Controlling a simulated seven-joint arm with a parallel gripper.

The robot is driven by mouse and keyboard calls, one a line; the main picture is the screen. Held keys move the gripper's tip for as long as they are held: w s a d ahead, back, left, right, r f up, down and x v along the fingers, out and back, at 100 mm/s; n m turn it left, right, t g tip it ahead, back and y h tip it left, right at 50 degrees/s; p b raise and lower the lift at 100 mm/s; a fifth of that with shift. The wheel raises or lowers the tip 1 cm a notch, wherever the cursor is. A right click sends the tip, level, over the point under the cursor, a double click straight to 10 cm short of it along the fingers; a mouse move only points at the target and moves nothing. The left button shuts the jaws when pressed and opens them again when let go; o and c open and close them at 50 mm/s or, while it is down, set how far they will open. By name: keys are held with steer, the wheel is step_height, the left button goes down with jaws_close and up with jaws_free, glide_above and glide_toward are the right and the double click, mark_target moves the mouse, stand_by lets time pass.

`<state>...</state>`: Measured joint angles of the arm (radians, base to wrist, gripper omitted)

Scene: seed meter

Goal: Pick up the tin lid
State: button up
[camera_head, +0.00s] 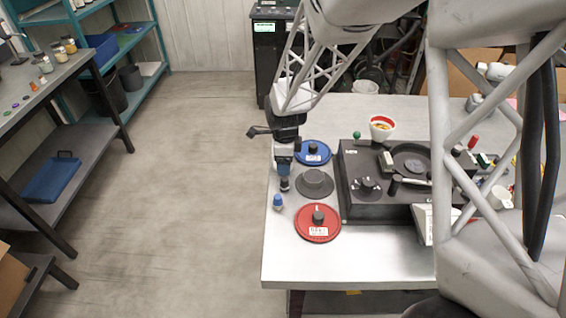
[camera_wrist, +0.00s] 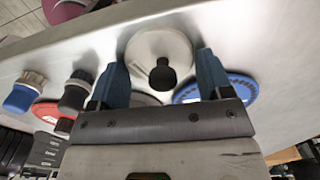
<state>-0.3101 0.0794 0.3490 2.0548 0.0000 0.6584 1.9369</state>
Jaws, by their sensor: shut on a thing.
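The tin lid (camera_wrist: 143,45) is a pale silver disc with a black knob (camera_wrist: 162,76) in its middle. In the wrist view it lies between the two blue fingers of my gripper (camera_wrist: 161,70), one at each side of its rim. My gripper (camera_head: 283,168) is shut on it, over the left side of the table in the head view. There I cannot clearly make out the lid against the gripper and pale table. I cannot tell whether the lid is clear of the table.
A blue lid (camera_head: 313,158), a grey lid (camera_head: 327,190) and a red lid (camera_head: 330,234) lie right of my gripper. The dark seed meter (camera_head: 375,207) fills the middle. The front tabletop (camera_head: 370,265) is clear.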

steer(key=shift+r, duration=0.1)
steer(key=shift+c, duration=0.2)
steer(key=shift+r, duration=4.9)
steer(key=n, duration=0.1)
glide_toward(315, 176)
steer(key=shift+s, duration=0.1)
steer(key=shift+f, duration=0.2)
steer(key=shift+f, duration=3)
steer(key=shift+f, duration=0.2)
steer(key=o, duration=1)
steer(key=shift+c, duration=0.2)
